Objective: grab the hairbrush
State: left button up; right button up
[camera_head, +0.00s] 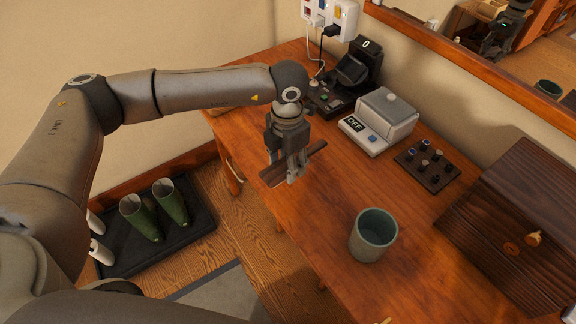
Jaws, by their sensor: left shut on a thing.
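My left gripper (285,172) reaches in from the left and points down over the front left part of the wooden table. It is shut on the hairbrush (308,155), a long dark brown bar that sticks out on both sides of the fingers. The brush looks held close to the table top; I cannot tell whether it touches it. Its bristles do not show. My right gripper is not in view.
A grey-green cup (373,236) stands on the wooden table (330,205). Behind are a black device (352,75), a grey box with an OFF display (380,122) and a dark tray of small knobs (427,165). A wooden chest (515,225) stands right. Green boots (140,217) are on a floor tray.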

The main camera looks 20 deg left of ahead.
pick_arm(q)
jog(key=s+d+r+b, duration=0.2)
jog(key=s+r, duration=0.5)
jog(key=s, duration=0.4)
jog(key=shift+s+d+r, duration=0.3)
jog(key=shift+d+r, duration=0.05)
jog(key=shift+d, duration=0.25)
